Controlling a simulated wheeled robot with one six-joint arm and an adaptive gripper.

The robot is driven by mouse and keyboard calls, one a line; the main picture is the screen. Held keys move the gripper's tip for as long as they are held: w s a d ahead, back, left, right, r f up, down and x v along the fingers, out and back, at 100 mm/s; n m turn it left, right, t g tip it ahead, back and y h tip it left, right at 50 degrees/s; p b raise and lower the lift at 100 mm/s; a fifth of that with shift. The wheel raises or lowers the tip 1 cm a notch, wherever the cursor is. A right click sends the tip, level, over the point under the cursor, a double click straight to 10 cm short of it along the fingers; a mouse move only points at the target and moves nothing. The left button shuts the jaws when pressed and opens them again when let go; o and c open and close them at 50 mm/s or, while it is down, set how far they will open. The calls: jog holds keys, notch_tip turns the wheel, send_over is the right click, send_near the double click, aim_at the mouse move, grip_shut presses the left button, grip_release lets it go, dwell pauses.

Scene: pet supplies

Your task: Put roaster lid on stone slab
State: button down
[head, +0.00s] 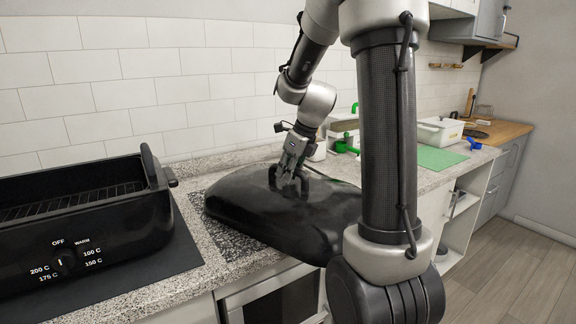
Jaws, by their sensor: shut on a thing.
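The roaster lid (255,208) is a large, black, glossy dome in the middle of the head view. My gripper (285,180) is shut on the lid at its top, with the fingertips partly hidden. The dark speckled stone slab (228,236) lies on the counter under the lid, and its left edge shows. The lid's front right part reaches past the counter's front edge. I cannot tell whether the lid touches the slab. My arm hides the lid's right end.
The black roaster base (95,235) with a rack and dial stands on a dark mat (180,265) at left. A green cutting board (440,158) and a white container (438,132) are farther right on the counter. A tiled wall is behind.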

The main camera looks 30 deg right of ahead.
jog(key=c, duration=1.7)
grip_release()
jog(key=shift+f, duration=0.1)
jog(key=shift+c, duration=0.2)
jog(key=o, duration=0.4)
jog(key=shift+o, duration=0.2)
